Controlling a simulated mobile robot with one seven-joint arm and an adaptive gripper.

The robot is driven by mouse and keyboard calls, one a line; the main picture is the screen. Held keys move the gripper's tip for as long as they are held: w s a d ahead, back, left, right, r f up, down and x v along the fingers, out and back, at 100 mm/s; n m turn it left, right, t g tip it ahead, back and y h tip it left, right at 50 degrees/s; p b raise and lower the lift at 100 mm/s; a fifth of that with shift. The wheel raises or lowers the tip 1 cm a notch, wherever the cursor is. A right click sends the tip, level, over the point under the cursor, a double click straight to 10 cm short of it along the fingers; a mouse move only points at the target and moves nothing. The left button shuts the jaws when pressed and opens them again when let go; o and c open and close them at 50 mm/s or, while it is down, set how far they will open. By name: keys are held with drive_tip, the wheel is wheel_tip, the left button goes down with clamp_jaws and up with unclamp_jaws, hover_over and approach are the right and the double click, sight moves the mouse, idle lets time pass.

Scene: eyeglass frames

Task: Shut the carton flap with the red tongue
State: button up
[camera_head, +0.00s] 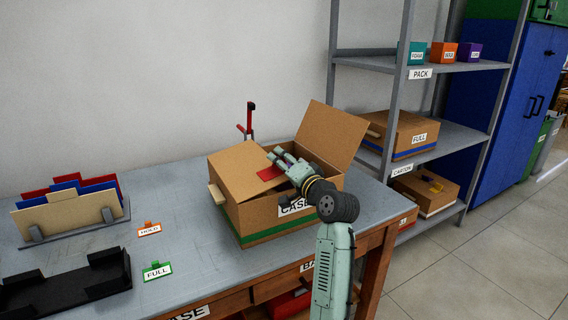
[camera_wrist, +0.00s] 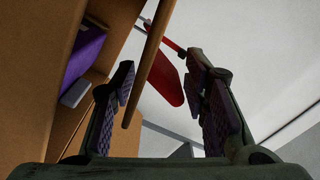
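The brown carton (camera_head: 262,216) stands on the grey table, with a green stripe and a "CASE" label on its front. Its left flap (camera_head: 240,168) lies partly over the opening and carries the red tongue (camera_head: 269,173) at its inner edge. The right flap (camera_head: 333,132) stands raised and tilted outward. My gripper (camera_head: 276,158) is over the carton's opening beside the tongue. In the wrist view its fingers (camera_wrist: 165,108) are apart, with a flap edge (camera_wrist: 148,65) and the red tongue (camera_wrist: 167,82) showing between them; contact cannot be told. A purple thing (camera_wrist: 84,52) shows inside the carton.
A red upright tool (camera_head: 249,118) stands behind the carton. A file rack (camera_head: 72,232), a black tray (camera_head: 105,274) and "HOLD" (camera_head: 149,229) and "FULL" (camera_head: 157,271) signs are at left. A shelf (camera_head: 455,140) with cartons stands at right.

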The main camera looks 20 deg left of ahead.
drive_tip(key=o, duration=0.3)
drive_tip(key=shift+d+r, duration=0.1)
drive_tip(key=shift+d, duration=0.05)
drive_tip(key=shift+d, duration=0.1)
drive_tip(key=v, duration=1.1)
drive_tip(key=shift+s+d, duration=0.25)
drive_tip(key=shift+s, duration=0.05)
drive_tip(key=shift+c, duration=0.2)
